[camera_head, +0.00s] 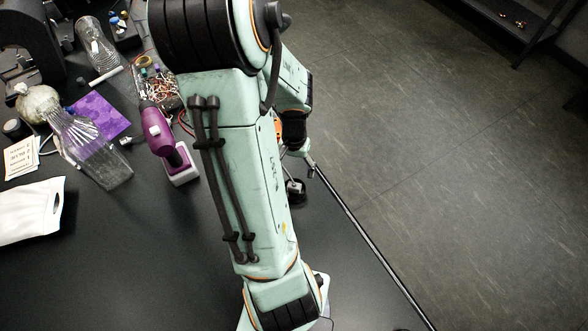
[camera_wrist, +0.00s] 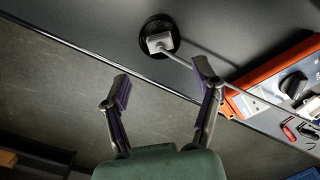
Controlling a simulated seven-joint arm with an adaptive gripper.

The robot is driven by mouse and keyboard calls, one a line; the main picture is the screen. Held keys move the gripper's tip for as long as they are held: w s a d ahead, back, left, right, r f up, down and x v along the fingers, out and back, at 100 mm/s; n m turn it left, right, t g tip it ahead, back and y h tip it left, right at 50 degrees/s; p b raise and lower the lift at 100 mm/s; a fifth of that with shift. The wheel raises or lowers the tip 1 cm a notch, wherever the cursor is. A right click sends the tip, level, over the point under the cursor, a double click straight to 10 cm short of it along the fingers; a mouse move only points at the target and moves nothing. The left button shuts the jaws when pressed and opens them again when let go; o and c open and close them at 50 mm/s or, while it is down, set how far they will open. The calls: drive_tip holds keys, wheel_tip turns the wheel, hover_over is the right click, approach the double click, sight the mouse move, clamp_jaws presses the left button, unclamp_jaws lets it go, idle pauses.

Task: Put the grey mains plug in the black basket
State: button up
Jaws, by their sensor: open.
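The black basket (camera_wrist: 151,24) is a small round mesh cup on the dark table near its edge. The grey mains plug (camera_wrist: 158,42) shows within the basket's rim in the wrist view, with its grey cord running out over the rim to the right. In the head view the basket (camera_head: 296,196) and a pale bit of the plug (camera_head: 295,185) show just right of my arm. My gripper (camera_wrist: 162,80) is open with nothing between its fingers, short of the basket and apart from the plug. In the head view my arm partly hides the gripper.
An orange-edged device with a black knob (camera_wrist: 293,84) stands right of the basket, near my right finger. The table edge (camera_wrist: 60,38) runs close by, with floor beyond.

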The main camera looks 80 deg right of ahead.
drive_tip(key=shift+w, duration=0.1)
idle(0.3)
drive_tip(key=w+a+r+n+t, duration=0.2)
drive_tip(key=w+a+r+n, duration=0.35)
drive_tip(key=w, duration=0.35)
drive_tip(key=w+a+r+n+t, duration=0.2)
drive_tip(key=w+a+r+n, duration=0.25)
drive_tip(key=w+a, duration=0.35)
drive_tip(key=s+a+r+n+g+y, duration=0.1)
drive_tip(key=a+r+n, duration=0.25)
drive_tip(key=a, duration=0.35)
drive_tip(key=s+a+r+n, duration=0.2)
drive_tip(key=a+n, duration=0.2)
drive_tip(key=a, duration=0.3)
drive_tip(key=s+f+n+g, duration=0.1)
drive_tip(key=s+g, duration=0.2)
drive_tip(key=s, duration=0.4)
drive_tip(key=shift+a+n, duration=0.3)
drive_tip(key=shift+n, duration=0.05)
drive_tip(key=shift+w, duration=0.1)
